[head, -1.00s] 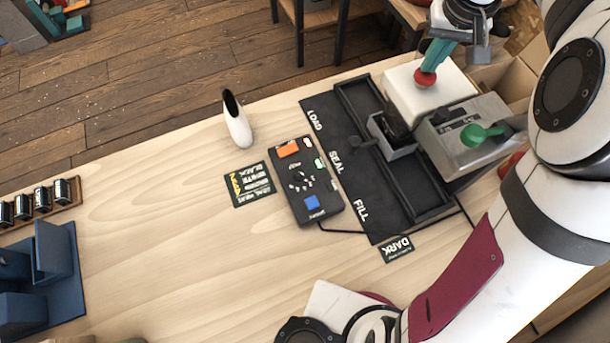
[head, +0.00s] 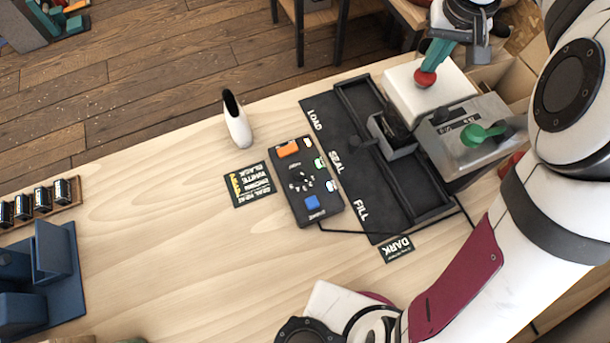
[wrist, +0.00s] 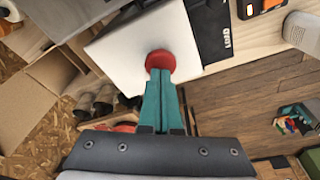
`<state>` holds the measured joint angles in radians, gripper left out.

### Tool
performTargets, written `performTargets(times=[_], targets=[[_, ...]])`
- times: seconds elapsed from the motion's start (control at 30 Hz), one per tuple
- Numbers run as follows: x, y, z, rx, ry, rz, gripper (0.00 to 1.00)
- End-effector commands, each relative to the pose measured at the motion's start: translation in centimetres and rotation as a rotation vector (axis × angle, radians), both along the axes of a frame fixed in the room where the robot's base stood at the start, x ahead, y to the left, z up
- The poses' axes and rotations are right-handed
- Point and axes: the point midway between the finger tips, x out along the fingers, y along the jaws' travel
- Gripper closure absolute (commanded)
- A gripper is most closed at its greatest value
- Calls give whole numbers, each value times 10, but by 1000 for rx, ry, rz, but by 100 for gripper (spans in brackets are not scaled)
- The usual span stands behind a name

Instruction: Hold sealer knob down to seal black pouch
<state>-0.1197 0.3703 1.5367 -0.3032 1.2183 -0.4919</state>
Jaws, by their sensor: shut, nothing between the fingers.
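The sealer is a white block (head: 437,92) with a red knob (head: 424,78) on top, at the upper right of the head view. The knob also shows in the wrist view (wrist: 160,62). My gripper (head: 431,65) has its teal fingers shut together, with the tips against the top of the knob, not around it. The fingers also show in the wrist view (wrist: 160,82). A dark shape that looks like the black pouch (head: 397,126) sits in the grey carrier (head: 403,151) beside the block. Its top edge is partly hidden.
The black track (head: 358,120) is marked LOAD, SEAL and FILL. A control box (head: 305,182) with orange and blue buttons lies left of it. A white open vessel (head: 238,122) stands alone. The table's left middle is clear.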

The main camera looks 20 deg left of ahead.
Motion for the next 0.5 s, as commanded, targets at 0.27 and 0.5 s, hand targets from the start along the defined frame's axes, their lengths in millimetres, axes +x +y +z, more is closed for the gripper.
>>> performTargets(times=[0.27,0.5], targets=[[0,0,19,0,-1,0,100],[0,0,49,-1,-1,0,100]])
